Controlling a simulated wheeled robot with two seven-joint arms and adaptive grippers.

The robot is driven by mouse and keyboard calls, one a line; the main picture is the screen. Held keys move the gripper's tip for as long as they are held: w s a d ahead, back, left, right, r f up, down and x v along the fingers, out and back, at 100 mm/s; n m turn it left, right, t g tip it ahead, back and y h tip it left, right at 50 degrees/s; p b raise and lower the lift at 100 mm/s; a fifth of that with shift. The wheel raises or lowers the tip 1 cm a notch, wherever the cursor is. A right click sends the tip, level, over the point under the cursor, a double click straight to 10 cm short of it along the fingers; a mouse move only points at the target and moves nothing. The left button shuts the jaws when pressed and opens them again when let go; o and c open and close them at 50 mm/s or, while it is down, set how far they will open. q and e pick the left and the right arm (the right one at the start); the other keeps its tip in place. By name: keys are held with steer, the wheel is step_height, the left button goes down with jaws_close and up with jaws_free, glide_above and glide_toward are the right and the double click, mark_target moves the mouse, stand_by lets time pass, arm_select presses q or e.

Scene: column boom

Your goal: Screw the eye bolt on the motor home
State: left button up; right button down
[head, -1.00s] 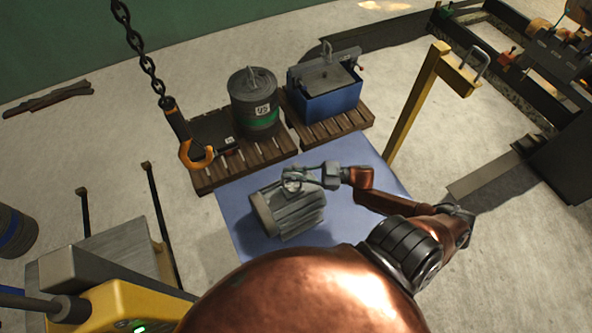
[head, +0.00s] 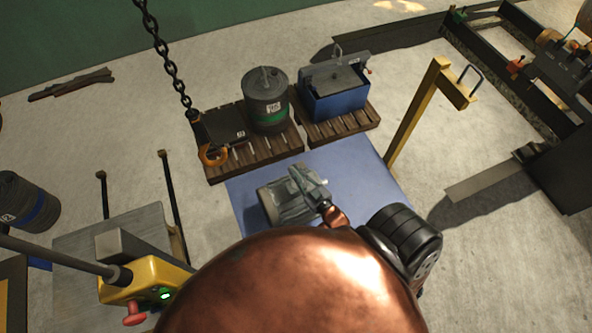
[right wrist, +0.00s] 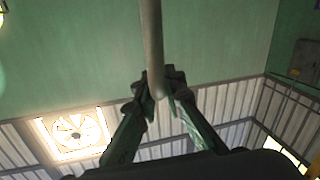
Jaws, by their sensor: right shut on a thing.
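The grey finned motor (head: 275,207) lies on the blue mat (head: 243,190) in the head view. My right gripper (head: 300,178) is at the motor's top, where it and my arm cover part of the motor. The eye bolt is hard to make out there. My left gripper is not in view.
A chain with an orange hook (head: 213,156) hangs left of the motor. Two pallets behind hold a grey drum (head: 266,108) and a blue box (head: 338,105). A yellow post (head: 412,115) stands right of the mat. A yellow machine (head: 150,280) is at front left.

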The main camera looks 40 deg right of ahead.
steer(key=shift+w+d+r+m+h, duration=0.1)
steer(key=shift+r+m+h, duration=0.2)
steer(key=shift+m+h, duration=0.35)
steer(key=c, duration=2.2)
jaws_free()
steer(key=shift+c, duration=0.2)
steer(key=shift+o, duration=1.1)
steer(key=shift+f, duration=0.15)
steer(key=s+a, duration=0.2)
steer(key=s, duration=1)
